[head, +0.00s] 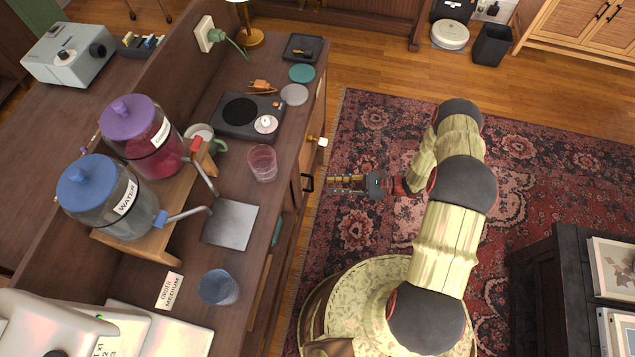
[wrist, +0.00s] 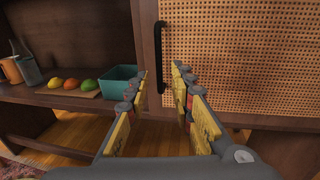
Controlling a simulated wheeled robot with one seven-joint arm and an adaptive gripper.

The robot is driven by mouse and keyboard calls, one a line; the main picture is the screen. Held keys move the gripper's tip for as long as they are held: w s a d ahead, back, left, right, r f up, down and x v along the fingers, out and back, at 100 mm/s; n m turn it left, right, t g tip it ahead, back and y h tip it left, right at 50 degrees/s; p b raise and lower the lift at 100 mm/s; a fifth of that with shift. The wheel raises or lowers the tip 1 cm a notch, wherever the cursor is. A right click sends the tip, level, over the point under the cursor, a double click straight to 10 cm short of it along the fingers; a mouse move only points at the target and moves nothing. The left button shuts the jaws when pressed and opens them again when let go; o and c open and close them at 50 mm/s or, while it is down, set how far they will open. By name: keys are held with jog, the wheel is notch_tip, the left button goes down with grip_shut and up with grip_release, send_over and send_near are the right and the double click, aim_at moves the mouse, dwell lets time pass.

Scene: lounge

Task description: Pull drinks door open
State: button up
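The drinks door (wrist: 240,62) is a woven-cane panel in a dark wood frame, in the upper right of the wrist view. Its black vertical bar handle (wrist: 160,52) is near the door's left edge. In the head view the handle (head: 309,183) stands out from the cabinet front. My gripper (wrist: 160,76) is open and empty, its yellow-padded fingers spread to either side of the handle's lower end in the picture. In the head view my gripper (head: 331,184) points left at the handle, with a small gap showing between them. The door looks shut.
Left of the door, an open shelf (wrist: 60,98) holds several fruits (wrist: 72,83), a teal bin (wrist: 120,80) and bottles. On the counter above are a water dispenser (head: 125,205), a red-drink dispenser (head: 150,145) and cups. The rug (head: 375,120) beside the cabinet is clear around my gripper.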

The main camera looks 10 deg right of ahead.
aim_at(313, 184)
jog(key=a, duration=0.2)
jog(key=a+b, duration=0.1)
jog(key=a, duration=0.2)
jog(key=w+a, duration=0.1)
jog(key=a, duration=0.1)
jog(key=shift+a+r+b, duration=0.25)
jog(key=shift+a+b, duration=0.1)
jog(key=shift+a, duration=0.05)
jog(key=c, duration=0.3)
grip_shut()
